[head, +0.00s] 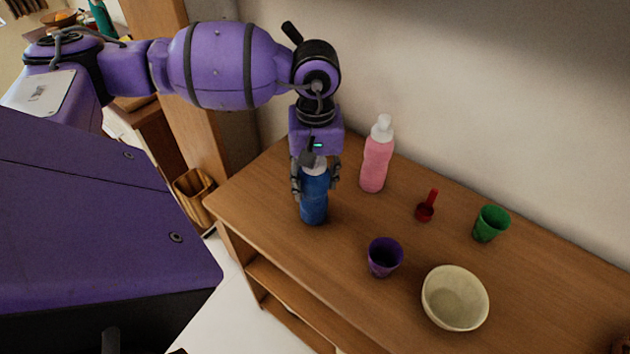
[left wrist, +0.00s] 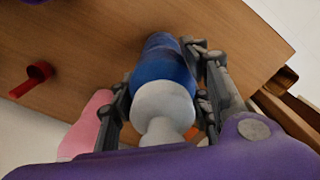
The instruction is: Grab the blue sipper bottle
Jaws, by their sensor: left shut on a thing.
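The blue sipper bottle (head: 314,205) has a white cap and stands upright near the left end of the wooden table (head: 350,235). My left gripper (head: 315,184) comes down over it from above, with its fingers on either side of the bottle's upper part, shut on it. In the left wrist view the bottle's blue body (left wrist: 160,75) and white cap lie between the two fingers (left wrist: 160,95). Part of the cap is hidden by the gripper in the head view. My right gripper is not in view.
A pink bottle (head: 376,160) stands just right of my left gripper. A red scoop (head: 426,207), a green cup (head: 490,223), a purple cup (head: 384,257) and a cream bowl (head: 455,298) are farther right. The wall is behind the table. A wooden basket (head: 194,196) is left of it.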

